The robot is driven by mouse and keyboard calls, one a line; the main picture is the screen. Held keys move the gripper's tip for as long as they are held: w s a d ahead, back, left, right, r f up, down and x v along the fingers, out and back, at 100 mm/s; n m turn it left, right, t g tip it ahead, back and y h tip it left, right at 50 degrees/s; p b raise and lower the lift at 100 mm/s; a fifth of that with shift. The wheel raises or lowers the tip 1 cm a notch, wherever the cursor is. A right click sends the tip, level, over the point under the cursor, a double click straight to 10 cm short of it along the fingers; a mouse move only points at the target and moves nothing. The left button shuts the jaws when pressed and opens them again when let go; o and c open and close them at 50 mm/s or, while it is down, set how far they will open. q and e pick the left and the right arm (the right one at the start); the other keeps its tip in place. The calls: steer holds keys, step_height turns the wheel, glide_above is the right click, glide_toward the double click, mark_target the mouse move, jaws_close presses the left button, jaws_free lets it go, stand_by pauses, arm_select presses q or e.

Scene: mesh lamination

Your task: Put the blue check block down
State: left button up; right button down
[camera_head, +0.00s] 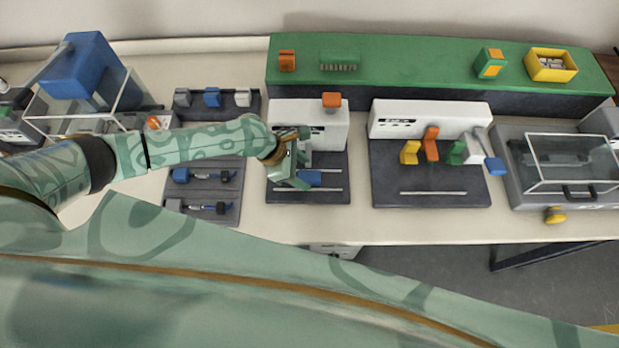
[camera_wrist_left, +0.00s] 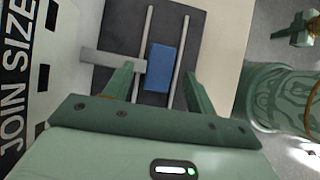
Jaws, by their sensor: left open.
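The blue check block (camera_head: 309,178) rests on the dark plate (camera_head: 283,190) of the left white machine, between two thin metal rails. In the left wrist view the block (camera_wrist_left: 160,68) lies flat between the rails (camera_wrist_left: 143,50). My left gripper (camera_head: 296,168) is over this plate beside the block. Its jaws are open, and in the left wrist view the fingers (camera_wrist_left: 158,76) stand on either side of the block with gaps. I cannot tell how high the fingertips are above the plate.
A grey rack (camera_head: 212,112) with grey, blue and white blocks stands to the left. A tray (camera_head: 230,200) with blue-handled tools lies in front of it. A second machine (camera_head: 430,120) with coloured levers stands to the right. A green shelf (camera_head: 420,72) runs along the back.

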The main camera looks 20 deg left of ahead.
arm_select(q)
steer(key=shift+x, duration=0.95)
steer(key=shift+r, duration=0.1)
steer(key=c, duration=1.2)
